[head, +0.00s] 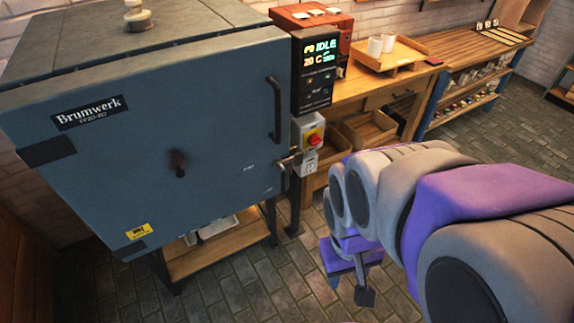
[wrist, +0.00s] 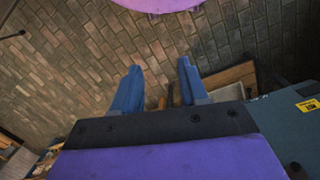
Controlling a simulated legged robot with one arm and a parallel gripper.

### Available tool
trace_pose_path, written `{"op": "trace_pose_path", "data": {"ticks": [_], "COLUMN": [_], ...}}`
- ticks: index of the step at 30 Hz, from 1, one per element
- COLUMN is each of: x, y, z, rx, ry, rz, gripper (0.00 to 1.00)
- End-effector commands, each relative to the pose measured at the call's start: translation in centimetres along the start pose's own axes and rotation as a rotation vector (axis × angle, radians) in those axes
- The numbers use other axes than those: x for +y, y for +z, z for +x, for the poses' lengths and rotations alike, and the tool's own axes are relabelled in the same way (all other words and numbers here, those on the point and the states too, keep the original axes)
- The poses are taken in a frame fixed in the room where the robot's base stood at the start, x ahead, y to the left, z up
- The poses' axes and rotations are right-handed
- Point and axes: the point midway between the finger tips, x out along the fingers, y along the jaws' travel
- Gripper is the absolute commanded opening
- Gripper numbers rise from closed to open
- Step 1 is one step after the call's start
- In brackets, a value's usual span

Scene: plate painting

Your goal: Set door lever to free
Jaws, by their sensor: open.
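The door lever (head: 290,160) is a small metal handle at the right edge of the blue-grey Brumwerk kiln door (head: 215,130). It meets a small grey latch box (head: 309,162) below the red switch; its exact setting is too small to read. My gripper (head: 350,284) hangs low over the floor, right of and below the lever, well apart from it. In the wrist view, its two blue fingers (wrist: 158,72) are spread with nothing held between them. The lever is not recognisable in that view, where part of the kiln (wrist: 290,125) shows at the right.
A long dark vertical handle (head: 274,110) stands out from the door above the lever. A control panel (head: 314,75) reads IDLE, with a red switch (head: 314,141) below. A wooden bench (head: 350,92) with a tray of cups stands behind. Brick floor (head: 235,295) in front is clear.

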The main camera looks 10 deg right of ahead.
Motion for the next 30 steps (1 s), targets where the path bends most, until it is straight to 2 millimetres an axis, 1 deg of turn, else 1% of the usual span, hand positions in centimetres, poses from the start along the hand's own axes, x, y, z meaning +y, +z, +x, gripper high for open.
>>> {"op": "trace_pose_path", "data": {"ticks": [1,2,3,5,6,8,9,11,12,14,15,17,18,21,25,27,30], "x": [1.2,2.0,3.1,4.7,5.7,7.2,8.1,9.3,10.1,11.4,12.1,13.2,13.8,15.2,16.3,16.6,16.6], "y": [-2.1,-3.4,-5.3,-8.1,-9.8,-12.4,-14.1,-16.5,-18.1,-20.4,-21.9,-24.1,-25.5,-28.6,-32.2,-33.9,-36.0], "z": [0.2,0.4,0.7,1.0,1.4,1.9,2.4,3.1,3.6,4.3,4.9,5.9,6.5,8.6,11.5,13.1,15.5], "rx": [0.022,0.040,0.069,0.113,0.136,0.176,0.202,0.241,0.266,0.304,0.331,0.369,0.397,0.458,0.544,0.596,0.672], "ry": [0.022,0.039,0.060,0.093,0.113,0.144,0.163,0.189,0.205,0.225,0.236,0.249,0.256,0.263,0.254,0.242,0.211], "rz": [0.006,0.004,0.002,-0.007,-0.015,-0.030,-0.044,-0.067,-0.085,-0.112,-0.132,-0.163,-0.185,-0.244,-0.321,-0.364,-0.418], "gripper": [0.43,0.43,0.43,0.43,0.43,0.43,0.43,0.43,0.43,0.43,0.43,0.43,0.43,0.43,0.43,0.43,0.43]}}
